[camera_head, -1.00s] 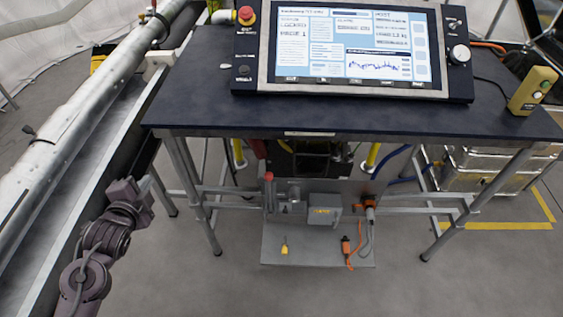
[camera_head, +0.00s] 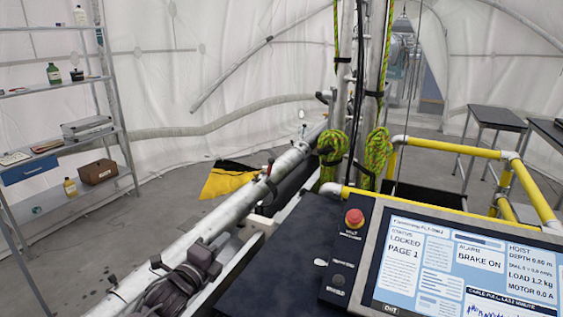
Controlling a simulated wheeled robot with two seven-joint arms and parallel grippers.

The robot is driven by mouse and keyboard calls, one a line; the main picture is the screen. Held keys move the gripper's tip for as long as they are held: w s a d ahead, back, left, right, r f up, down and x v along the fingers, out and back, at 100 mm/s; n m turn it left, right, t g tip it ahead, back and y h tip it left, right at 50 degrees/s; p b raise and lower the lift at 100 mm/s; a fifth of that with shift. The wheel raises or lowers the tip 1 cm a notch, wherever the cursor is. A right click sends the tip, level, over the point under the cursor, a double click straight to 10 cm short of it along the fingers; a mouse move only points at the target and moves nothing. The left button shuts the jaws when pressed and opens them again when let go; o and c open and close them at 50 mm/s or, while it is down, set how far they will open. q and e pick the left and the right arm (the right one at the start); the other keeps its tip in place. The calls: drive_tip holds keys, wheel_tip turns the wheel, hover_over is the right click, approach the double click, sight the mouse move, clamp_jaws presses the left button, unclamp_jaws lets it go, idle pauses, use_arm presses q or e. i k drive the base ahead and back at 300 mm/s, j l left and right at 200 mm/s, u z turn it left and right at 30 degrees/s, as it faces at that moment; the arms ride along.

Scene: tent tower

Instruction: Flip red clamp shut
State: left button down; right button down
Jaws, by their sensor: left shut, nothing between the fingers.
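A small upright lever with a red part (camera_head: 269,168) stands on the silver pipe (camera_head: 228,208), near the pipe's far section. It looks like the red clamp, but it is too small to tell whether it is open or shut. My left gripper (camera_head: 203,250) is shut and empty at the lower left, in front of the pipe's near section. It is well short of the red lever and apart from it. My left arm hides part of the pipe and rail behind it. My right gripper is not in view.
A dark table (camera_head: 272,262) with a console screen (camera_head: 455,262) and a red stop button (camera_head: 355,217) fills the lower right. Yellow railings (camera_head: 455,149) and roped poles stand behind. Shelves (camera_head: 70,140) stand left. A yellow bag (camera_head: 226,182) lies beyond the pipe.

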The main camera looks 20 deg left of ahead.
sight(271, 161)
drive_tip(key=i+l, duration=0.1)
drive_tip(key=i, duration=0.75)
